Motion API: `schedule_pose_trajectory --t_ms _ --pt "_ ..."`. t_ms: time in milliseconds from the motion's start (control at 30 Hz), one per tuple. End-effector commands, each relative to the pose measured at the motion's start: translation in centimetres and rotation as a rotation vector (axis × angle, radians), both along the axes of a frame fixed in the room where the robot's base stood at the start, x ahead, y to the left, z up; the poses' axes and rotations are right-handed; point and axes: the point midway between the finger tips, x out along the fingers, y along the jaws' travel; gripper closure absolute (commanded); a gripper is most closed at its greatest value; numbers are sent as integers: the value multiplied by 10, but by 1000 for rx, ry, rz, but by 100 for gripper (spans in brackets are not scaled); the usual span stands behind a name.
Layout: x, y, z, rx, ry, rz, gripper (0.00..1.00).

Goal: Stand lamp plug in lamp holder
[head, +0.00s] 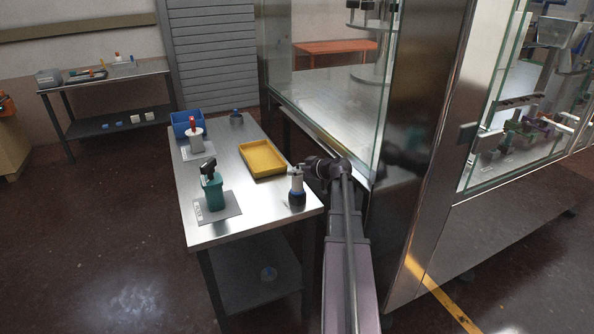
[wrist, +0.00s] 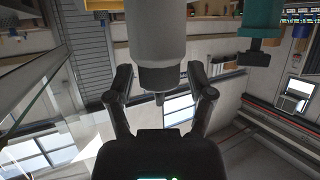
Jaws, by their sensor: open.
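A pale grey-white cylinder with a narrower neck, which I take as the lamp plug (head: 297,183), stands upright at the table's front right. A dark blue round base (head: 297,198) is at its foot; I cannot tell whether this is a separate lamp holder. A similar low, dark blue round piece (head: 236,118) stands at the back of the table. My gripper (head: 299,170) is at the cylinder's top, from the right. In the wrist view, the open fingers lie either side of the cylinder's (wrist: 156,35) narrow end, with gaps showing. Its foot is out of that view.
A yellow tray (head: 263,159) lies behind the cylinder. A red-topped white piece (head: 195,140) and blue bin (head: 180,121) are further back. A glass-walled machine (head: 335,125) borders the right.

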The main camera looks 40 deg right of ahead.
Motion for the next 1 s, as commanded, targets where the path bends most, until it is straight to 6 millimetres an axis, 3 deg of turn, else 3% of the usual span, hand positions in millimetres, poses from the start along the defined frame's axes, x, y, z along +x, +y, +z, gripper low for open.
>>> schedule_pose_trajectory --t_ms 1000 --pt "0 0 76 0 -1 0 31"
